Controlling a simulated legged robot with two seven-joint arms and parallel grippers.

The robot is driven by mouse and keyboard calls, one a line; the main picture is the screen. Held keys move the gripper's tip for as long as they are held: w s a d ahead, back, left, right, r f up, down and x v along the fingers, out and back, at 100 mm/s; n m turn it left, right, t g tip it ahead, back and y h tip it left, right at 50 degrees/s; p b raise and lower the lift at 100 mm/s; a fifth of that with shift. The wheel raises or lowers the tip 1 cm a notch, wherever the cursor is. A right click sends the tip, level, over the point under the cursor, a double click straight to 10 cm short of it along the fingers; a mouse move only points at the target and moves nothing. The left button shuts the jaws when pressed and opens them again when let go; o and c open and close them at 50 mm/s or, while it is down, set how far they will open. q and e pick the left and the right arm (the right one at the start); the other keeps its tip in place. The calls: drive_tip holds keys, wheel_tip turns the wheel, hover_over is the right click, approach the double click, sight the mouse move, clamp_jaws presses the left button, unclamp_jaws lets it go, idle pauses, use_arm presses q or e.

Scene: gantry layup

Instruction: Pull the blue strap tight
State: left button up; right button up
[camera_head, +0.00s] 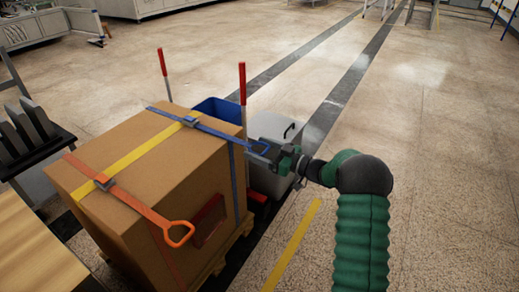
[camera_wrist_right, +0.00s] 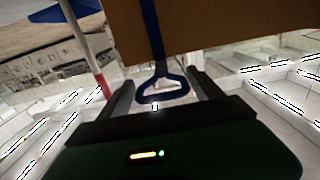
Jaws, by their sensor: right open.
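A large cardboard box (camera_head: 150,172) stands on a wooden pallet. The blue strap (camera_head: 215,131) runs across its top, through a buckle (camera_head: 189,121), and ends in a blue loop handle (camera_head: 259,147) past the box's right edge. My right gripper (camera_head: 266,152) is at this handle, beside the box. In the right wrist view the blue loop handle (camera_wrist_right: 162,88) lies between the two open fingers (camera_wrist_right: 162,95), with the strap running up from it along the box. Whether a finger touches the loop cannot be told. My left gripper is not in view.
An orange strap (camera_head: 137,203) with an orange loop handle and a yellow strap (camera_head: 140,152) also cross the box. Red-topped posts (camera_head: 242,85), a blue bin (camera_head: 216,109) and a grey bin (camera_head: 274,135) stand close behind and beside it. The floor to the right is open.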

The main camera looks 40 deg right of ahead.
drive_tip(key=p+v, duration=0.6)
drive_tip(key=v, duration=1.1)
drive_tip(key=shift+f, duration=0.15)
